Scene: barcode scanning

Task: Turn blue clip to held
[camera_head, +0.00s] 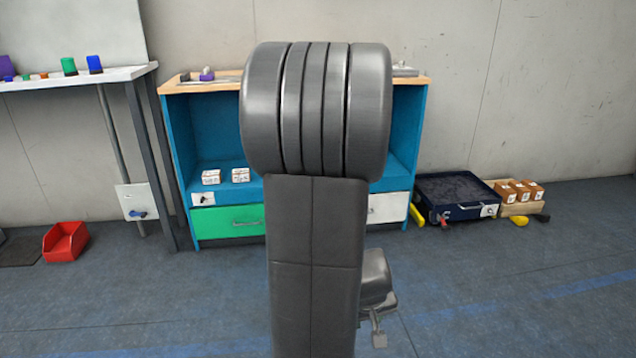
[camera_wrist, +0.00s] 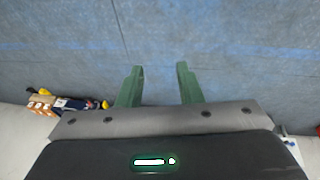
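A small blue piece (camera_head: 138,214), which looks like the blue clip, sits low on a white plate (camera_head: 134,196) by the leg of the left table. It is too small to tell which way it is turned. My gripper's two green fingers (camera_wrist: 159,84) stand apart in the wrist view, with only blue-grey floor between them. The gripper is empty and far from the plate. In the head view my arm hides the middle of the blue cabinet.
A red bin (camera_head: 65,241) lies on the floor near the left table (camera_head: 70,83). The blue cabinet (camera_head: 180,160) stands against the wall, with a green drawer (camera_head: 227,222). A dark tray (camera_head: 457,190) and orange-brown boxes (camera_head: 518,191) are on the right. Front floor is clear.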

